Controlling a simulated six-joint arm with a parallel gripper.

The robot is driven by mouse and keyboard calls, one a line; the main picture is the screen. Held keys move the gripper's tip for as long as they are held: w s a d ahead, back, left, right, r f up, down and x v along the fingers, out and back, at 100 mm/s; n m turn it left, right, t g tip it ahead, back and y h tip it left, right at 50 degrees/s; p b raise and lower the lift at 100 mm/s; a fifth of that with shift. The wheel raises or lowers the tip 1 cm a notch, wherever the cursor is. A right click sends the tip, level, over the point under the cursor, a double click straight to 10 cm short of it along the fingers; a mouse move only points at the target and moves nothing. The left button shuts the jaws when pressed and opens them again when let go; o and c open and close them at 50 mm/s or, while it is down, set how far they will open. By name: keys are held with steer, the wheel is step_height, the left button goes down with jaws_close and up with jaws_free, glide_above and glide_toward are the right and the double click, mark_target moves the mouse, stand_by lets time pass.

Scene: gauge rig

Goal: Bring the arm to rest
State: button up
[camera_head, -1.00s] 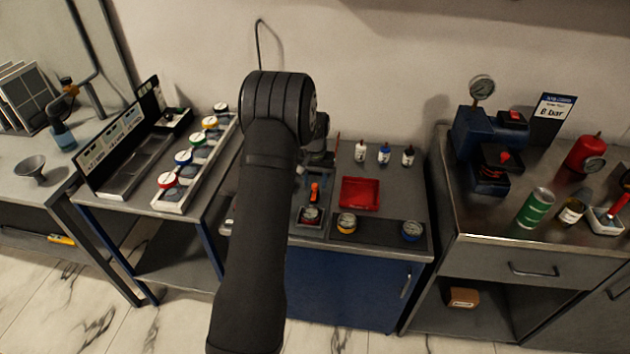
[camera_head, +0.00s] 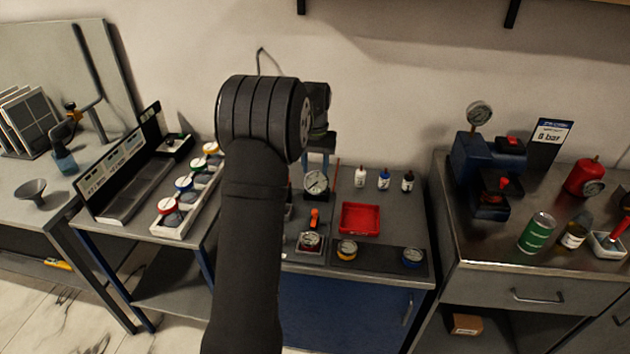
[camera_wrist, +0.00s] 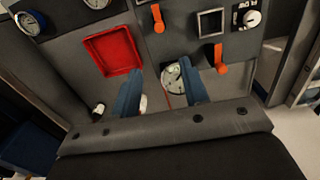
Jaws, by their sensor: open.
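My gripper (camera_head: 319,157) hangs down behind my forearm in the head view, over the back of the middle bench. In the wrist view its two blue fingers (camera_wrist: 160,88) are apart. A white-faced gauge (camera_head: 316,182) shows just below the fingers in the head view. A round pale dial (camera_wrist: 173,76) shows beyond and between the fingertips in the wrist view; I see no finger closed on it. My forearm hides part of the bench's left side.
On the middle bench are a red tray (camera_head: 360,218), an orange handle (camera_head: 314,218), several gauges and small bottles (camera_head: 384,180). A rack of coloured gauges (camera_head: 184,186) is at left. A blue pump (camera_head: 477,160) and green can (camera_head: 537,233) stand on the right bench.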

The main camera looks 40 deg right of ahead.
mark_target(315, 211)
steer(key=shift+r, duration=0.7)
steer(key=shift+f, duration=0.15)
step_height(315, 211, down, 17)
steer(key=shift+f, duration=0.2)
steer(key=shift+s+a+r, duration=0.1)
steer(key=shift+s+a, duration=0.1)
steer(key=shift+r, duration=0.1)
